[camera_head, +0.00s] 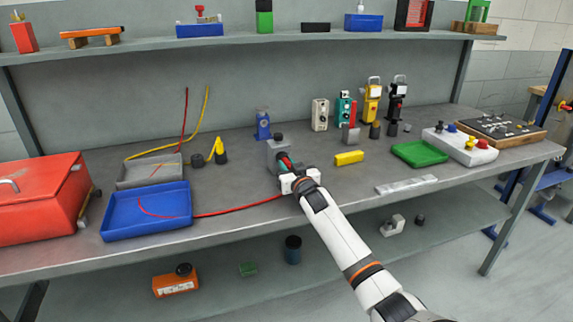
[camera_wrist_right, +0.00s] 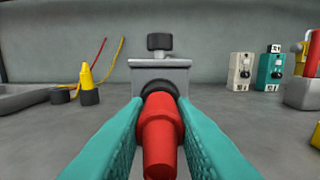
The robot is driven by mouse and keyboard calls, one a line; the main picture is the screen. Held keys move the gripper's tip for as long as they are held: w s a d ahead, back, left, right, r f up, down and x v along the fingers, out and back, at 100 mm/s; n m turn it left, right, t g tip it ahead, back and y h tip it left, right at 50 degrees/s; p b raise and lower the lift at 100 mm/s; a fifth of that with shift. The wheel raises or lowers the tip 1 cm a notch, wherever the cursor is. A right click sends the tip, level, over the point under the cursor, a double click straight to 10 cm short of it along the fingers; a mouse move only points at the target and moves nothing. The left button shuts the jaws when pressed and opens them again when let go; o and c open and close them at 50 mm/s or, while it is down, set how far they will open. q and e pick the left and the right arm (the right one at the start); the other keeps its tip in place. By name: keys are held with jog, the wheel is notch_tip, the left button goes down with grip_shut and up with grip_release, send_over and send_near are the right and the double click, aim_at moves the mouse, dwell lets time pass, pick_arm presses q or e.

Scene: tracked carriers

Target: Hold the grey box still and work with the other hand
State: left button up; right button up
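The grey box (camera_head: 277,153) stands on the bench with a dark knob (camera_head: 278,137) on top. In the right wrist view the grey box (camera_wrist_right: 188,77) is straight ahead, with a black round socket (camera_wrist_right: 157,86) facing me. My right gripper (camera_head: 285,163) is at the box's near side. Its teal fingers (camera_wrist_right: 160,125) are closed around a red plug (camera_wrist_right: 160,135), which is lined up with the socket. The plug's far end overlaps the socket; I cannot tell how deep it sits. A red cable (camera_head: 240,210) runs from the blue tray to my right gripper. My left gripper is not in view.
The blue tray (camera_head: 115,231), a grey tray (camera_head: 124,184) and a red toolbox (camera_head: 40,205) are on the left. A yellow block (camera_head: 349,158), a green tray (camera_head: 420,153) and a clear strip (camera_head: 406,185) lie to the right. Small devices (camera_head: 320,115) stand behind. The bench front near the box is mostly clear.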

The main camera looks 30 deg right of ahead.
jog(key=o, duration=0.9)
